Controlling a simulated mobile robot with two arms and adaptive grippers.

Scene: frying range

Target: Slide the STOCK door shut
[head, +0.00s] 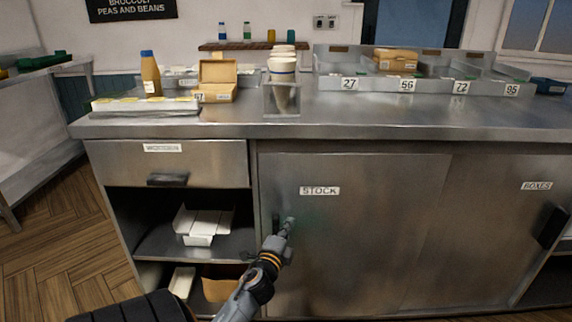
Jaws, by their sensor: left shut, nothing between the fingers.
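The STOCK door (350,240) is a steel sliding panel under the counter, with a white STOCK label (319,190) near its top. It covers the cabinet front from beside the open shelves to near the BOXES door (490,220). My left gripper (287,226) is shut and empty, at the left part of the STOCK door, by its dark handle (276,221). The gripper partly hides the handle, and I cannot tell whether they touch. My right gripper is not in view.
A closed drawer (205,165) sits above open shelves (160,238) holding white and brown boxes. The steel counter (390,115) bears a sauce bottle (150,74), an open carton (218,78), stacked cups (283,68) and numbered bins (420,86). Wooden floor (60,250) is clear at the left.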

